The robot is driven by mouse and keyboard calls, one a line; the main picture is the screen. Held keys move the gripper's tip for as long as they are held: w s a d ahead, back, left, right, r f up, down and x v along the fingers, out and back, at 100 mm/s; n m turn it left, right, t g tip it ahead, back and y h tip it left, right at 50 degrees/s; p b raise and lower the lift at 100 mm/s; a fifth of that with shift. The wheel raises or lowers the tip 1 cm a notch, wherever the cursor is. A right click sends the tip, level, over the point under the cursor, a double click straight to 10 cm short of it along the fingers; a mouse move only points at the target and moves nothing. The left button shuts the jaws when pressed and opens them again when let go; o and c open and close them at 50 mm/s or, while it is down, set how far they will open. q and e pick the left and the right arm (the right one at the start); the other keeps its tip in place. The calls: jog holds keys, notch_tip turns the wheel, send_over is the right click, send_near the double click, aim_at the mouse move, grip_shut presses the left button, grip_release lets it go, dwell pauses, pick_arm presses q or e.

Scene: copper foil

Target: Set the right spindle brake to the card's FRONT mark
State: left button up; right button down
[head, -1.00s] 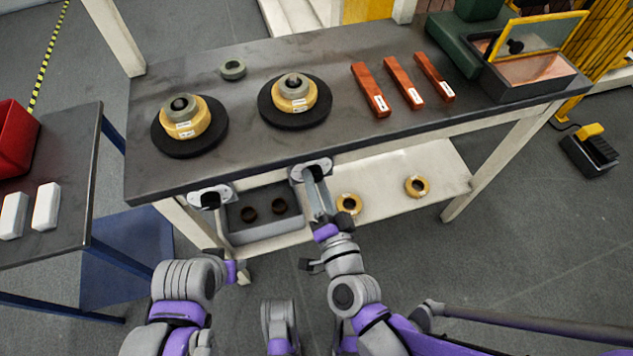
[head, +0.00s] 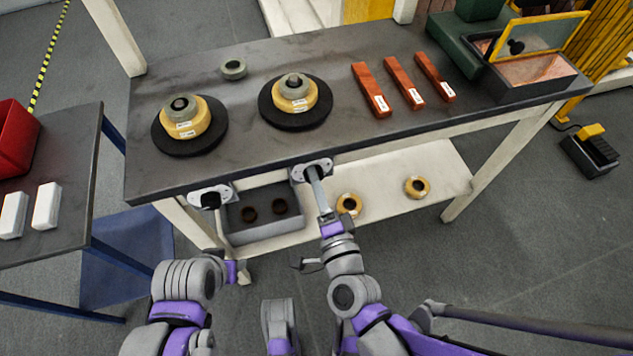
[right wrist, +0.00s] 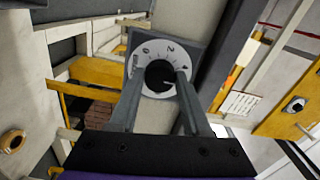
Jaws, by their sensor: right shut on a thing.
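The right spindle brake (head: 299,173) is a dial with a black knob on the bench's front edge. In the right wrist view its pale round dial (right wrist: 146,60) shows numerals 0, 2 and 4; the exact knob setting is not clear. My right gripper (right wrist: 160,84) is shut on the black knob, one finger on each side. In the head view the right gripper (head: 316,181) reaches up to it from below. My left gripper (head: 243,272) hangs low, apart from the bench, and its jaws are unclear. A white card (right wrist: 240,105) has unreadable print in the wrist view.
A second dial with a knob (head: 209,198) is to the left on the same edge. Two spools (head: 182,120) (head: 295,95) sit on dark discs. Orange bars (head: 371,90) lie to the right. A grey bin (head: 255,235) stands on the lower shelf.

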jog(key=shift+c, duration=1.8)
grip_release()
